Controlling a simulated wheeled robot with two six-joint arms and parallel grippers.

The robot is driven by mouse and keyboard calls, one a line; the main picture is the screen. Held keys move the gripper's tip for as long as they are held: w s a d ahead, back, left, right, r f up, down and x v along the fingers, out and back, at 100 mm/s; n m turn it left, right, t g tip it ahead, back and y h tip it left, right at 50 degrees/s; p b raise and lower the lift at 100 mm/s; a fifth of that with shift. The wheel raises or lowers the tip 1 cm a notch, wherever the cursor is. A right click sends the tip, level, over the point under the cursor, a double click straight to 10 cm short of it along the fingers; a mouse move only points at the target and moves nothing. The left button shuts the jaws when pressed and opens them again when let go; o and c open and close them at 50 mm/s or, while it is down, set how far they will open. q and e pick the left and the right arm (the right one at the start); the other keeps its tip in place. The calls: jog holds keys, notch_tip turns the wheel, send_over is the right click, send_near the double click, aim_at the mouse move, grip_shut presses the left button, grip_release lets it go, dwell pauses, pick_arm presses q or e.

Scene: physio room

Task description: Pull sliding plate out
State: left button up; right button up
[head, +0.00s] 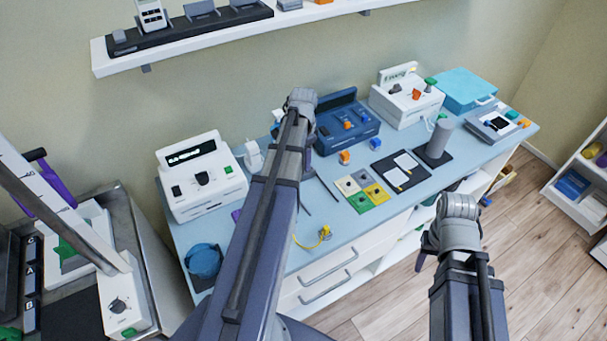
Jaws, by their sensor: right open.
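I cannot tell for certain which part is the sliding plate. A dark flat plate (445,160) with an upright grey cylinder (436,138) is on the right half of the blue bench top (345,222). A grey-and-black flat device (490,127) lies farther right. My right arm comes up from the bottom right, and my right gripper (430,243) is open, mostly hidden by its wrist, in front of the bench edge. It touches nothing that I can see. My left arm crosses the middle of the bench; its fingers are hidden.
A white console (200,178), a dark blue unit (346,125) and a white unit (405,100) stand along the back. Coloured tiles (360,202) and a black card board (400,170) lie mid-bench. A metal cart (150,262) is left; floor (535,235) is clear at right.

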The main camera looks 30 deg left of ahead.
aim_at(304, 174)
pick_arm(q)
notch_tip(304, 174, down, 6)
jog(key=b, duration=0.5)
jog(key=shift+r, duration=0.1)
grip_shut()
dwell(1.1)
